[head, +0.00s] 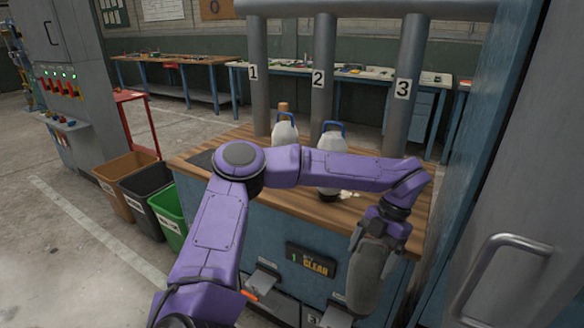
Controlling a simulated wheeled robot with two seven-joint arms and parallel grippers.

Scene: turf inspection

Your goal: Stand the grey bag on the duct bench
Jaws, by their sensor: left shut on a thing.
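The duct bench (300,204) has a wooden top and a blue front, with grey ducts numbered 1, 2 and 3 rising at its back. My left gripper (382,236) is at the bench's right front, shut on the grey bag (371,274). The bag hangs below the gripper and shows in front of the blue bench front, lower in the picture than the bench top. Its handle is mostly hidden by the gripper. My purple left arm crosses over the bench and hides part of its top. My right gripper is not in view.
Two pale bags with blue handles stand on the bench, one (284,131) near duct 1 and one (331,143) near duct 2. Brown (128,165), black and green bins stand left of the bench. A grey cabinet door with a handle (500,245) is close on the right.

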